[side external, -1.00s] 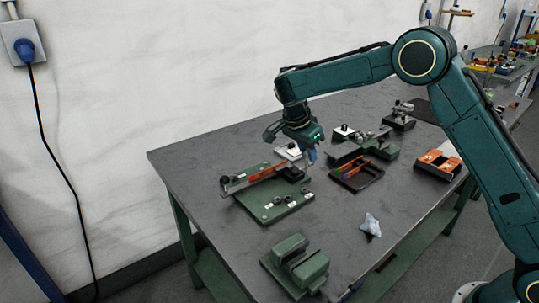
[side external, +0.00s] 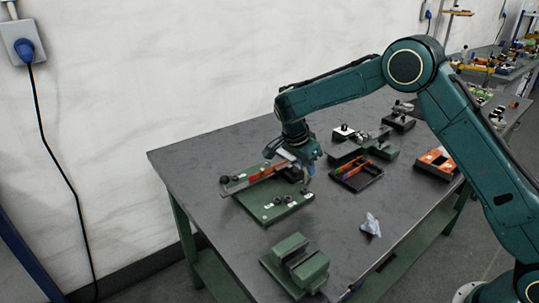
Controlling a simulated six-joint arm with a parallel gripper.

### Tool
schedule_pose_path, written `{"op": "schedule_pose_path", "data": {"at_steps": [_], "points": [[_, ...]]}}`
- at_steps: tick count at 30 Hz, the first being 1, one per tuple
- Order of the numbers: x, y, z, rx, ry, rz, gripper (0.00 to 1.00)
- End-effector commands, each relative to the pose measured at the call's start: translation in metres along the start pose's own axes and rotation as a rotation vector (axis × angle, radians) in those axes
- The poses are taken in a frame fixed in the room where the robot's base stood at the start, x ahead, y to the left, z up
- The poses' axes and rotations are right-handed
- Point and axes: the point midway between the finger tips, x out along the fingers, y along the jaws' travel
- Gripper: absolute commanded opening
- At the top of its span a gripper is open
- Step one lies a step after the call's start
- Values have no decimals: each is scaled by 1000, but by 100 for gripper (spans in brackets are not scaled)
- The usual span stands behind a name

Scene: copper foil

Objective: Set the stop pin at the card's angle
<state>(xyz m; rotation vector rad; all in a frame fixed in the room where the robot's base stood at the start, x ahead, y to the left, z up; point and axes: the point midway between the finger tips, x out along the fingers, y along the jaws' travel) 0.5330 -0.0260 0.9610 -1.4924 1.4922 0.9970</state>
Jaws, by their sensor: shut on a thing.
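A green plate (side external: 262,207) lies near the left part of the table. A long grey and red bar (side external: 262,175) runs along its far side, with a black knob (side external: 225,180) at its left end. Several small dark and light fittings (side external: 277,200) sit on the plate. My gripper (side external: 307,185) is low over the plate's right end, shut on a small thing. That thing is too small and too covered to make out, so I cannot tell whether it is the stop pin or whether it touches the plate. The card cannot be picked out; my gripper covers part of this area.
A black tray (side external: 375,181) with red and orange parts stands right of the plate. A green vise-like block (side external: 294,262) stands in front, and a crumpled pale cloth (side external: 370,225) lies front right. An orange fixture (side external: 437,162) stands at far right. The left table end is clear.

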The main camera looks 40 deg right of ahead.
Motion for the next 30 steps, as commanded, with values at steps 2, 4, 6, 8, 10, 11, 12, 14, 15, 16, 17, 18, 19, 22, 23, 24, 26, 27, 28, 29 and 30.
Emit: {"op": "schedule_pose_path", "data": {"at_steps": [2, 4, 6, 8, 10, 11, 12, 14, 15, 16, 17, 18, 19, 22, 23, 24, 26, 27, 28, 29, 30], "points": [[1, 0, 0, 0, 0, 0, 0], [2, 0, 0, 0, 0, 0, 0], [2, 0, 1, 0, 0, 0, 0], [2, 0, 1, 0, 0, 0, 0], [1, 0, 1, 0, 0, 0, 0], [1, 0, 1, 0, 0, 0, 0], [1, 0, 1, 0, 0, 0, 0], [1, 0, 1, 0, 0, 0, 0], [1, 0, 1, 0, 0, 0, 0], [1, 0, 1, 0, 0, 0, 0], [1, 0, 1, 0, 0, 0, 0], [2, 0, 1, 0, 0, 0, 0], [2, 0, 1, 0, 0, 0, 0], [2, 0, 1, 0, 0, 0, 0], [3, 0, 1, 0, 0, 0, 0], [3, 0, 1, -1, 0, 0, 0], [4, 0, 2, -1, 0, 0, 0], [5, 0, 2, -1, 0, 0, 0], [5, 0, 2, -1, 0, 0, 0], [6, 0, 2, -1, 0, 0, 0], [6, 0, 2, -1, 0, 0, 0]]}}
